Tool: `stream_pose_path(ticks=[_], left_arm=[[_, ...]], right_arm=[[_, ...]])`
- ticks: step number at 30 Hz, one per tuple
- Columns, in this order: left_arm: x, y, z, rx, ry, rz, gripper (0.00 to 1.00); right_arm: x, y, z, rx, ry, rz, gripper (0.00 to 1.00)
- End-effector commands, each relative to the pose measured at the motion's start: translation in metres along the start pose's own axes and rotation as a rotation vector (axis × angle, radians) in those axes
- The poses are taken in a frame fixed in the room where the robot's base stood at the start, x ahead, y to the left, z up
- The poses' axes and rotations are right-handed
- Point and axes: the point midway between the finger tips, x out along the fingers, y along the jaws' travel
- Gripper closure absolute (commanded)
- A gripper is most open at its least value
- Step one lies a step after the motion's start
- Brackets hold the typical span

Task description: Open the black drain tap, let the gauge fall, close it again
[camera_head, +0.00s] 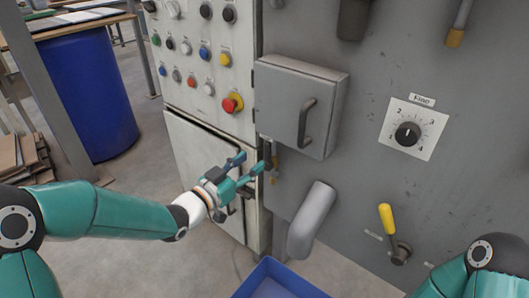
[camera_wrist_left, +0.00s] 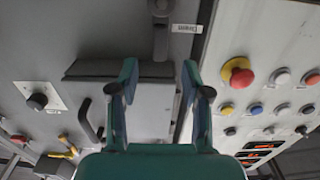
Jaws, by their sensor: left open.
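The black drain tap (camera_head: 268,152) sits on the grey machine front, just below a grey box with a handle. Its dark lever looks roughly vertical, with a brass part beside it. My left gripper (camera_head: 248,166) is open, its fingers pointing at the tap from the left. In the left wrist view the tap's dark lever (camera_wrist_left: 160,38) shows at top centre, beyond and between the open fingertips (camera_wrist_left: 159,70) of my left gripper. I see no contact with it. A small label stands beside it, unreadable. I cannot make out a gauge. My right gripper is out of view.
The grey box (camera_head: 292,105) juts out above the tap. A grey pipe (camera_head: 312,220) sticks out to its lower right, above a blue bin (camera_head: 275,280). A button panel (camera_head: 205,60) with a red stop button is at left. A yellow lever (camera_head: 386,218) is farther right.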

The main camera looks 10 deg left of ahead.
Motion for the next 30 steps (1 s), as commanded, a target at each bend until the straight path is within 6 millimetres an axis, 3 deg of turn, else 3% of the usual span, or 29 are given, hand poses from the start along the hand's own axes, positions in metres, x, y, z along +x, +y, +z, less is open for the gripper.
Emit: stream_pose_path(ticks=[3, 9, 15, 23, 30], left_arm=[[0.025, 0.001, 0.001, 0.001, 0.000, 0.002, 0.52], [0.054, 0.000, 0.000, 0.000, 0.000, 0.001, 0.52], [0.065, 0.000, 0.000, -0.001, -0.001, 0.000, 0.52], [0.066, 0.000, 0.000, -0.001, -0.001, 0.000, 0.52], [0.065, 0.000, 0.000, -0.001, -0.001, 0.000, 0.92]], right_arm=[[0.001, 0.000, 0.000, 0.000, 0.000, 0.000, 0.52], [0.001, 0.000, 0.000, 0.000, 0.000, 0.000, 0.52], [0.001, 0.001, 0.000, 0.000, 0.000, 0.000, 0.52], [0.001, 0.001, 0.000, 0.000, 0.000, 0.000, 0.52], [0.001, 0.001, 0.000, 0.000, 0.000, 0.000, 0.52]])
